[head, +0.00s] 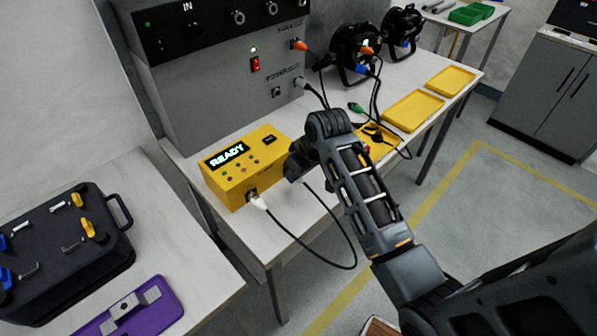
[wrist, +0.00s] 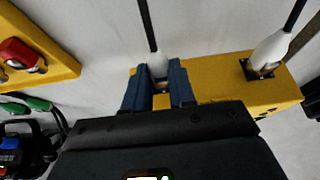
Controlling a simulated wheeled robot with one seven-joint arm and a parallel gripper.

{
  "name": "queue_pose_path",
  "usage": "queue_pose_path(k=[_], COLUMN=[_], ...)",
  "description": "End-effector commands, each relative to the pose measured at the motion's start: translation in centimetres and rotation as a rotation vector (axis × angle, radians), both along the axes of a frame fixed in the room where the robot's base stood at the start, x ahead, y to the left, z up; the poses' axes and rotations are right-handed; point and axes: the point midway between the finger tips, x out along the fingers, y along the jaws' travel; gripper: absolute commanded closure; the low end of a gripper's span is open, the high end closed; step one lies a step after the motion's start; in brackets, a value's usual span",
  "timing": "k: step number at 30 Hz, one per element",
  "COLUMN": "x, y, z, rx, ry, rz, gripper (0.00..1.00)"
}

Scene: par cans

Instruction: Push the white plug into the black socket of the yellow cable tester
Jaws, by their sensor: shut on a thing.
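My gripper (head: 294,168) is at the tester's right end. In the wrist view its blue-grey fingers (wrist: 160,88) are shut on another white plug (wrist: 158,64), with a black cable. The socket by the held plug is hidden; I cannot tell how deep the plug sits.
A black cable (head: 340,266) loops over the bench's front edge. A grey panel (head: 225,85) stands behind the tester. Yellow trays (head: 413,110) and black cable reels (head: 355,50) lie farther right. A black case (head: 65,245) is on the left table.

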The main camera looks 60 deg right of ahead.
Motion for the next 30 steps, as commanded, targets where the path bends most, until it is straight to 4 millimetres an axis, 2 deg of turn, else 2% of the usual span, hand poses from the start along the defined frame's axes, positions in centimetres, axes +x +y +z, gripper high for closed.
queue_pose_path(k=[3, 4, 13, 23, 30], x=[0.0, 0.0, 0.0, -0.2, -1.6], y=[0.0, 0.0, 0.0, 0.0, 0.4], z=[0.0, 0.0, 0.0, 0.5, 3.8], rx=[0.0, 0.0, 0.0, -0.001, -0.003], ry=[0.0, 0.0, 0.0, -0.001, -0.003], rz=[0.0, 0.0, 0.0, 0.0, 0.001], gripper=[1.0, 0.75, 0.46, 0.46, 0.46])
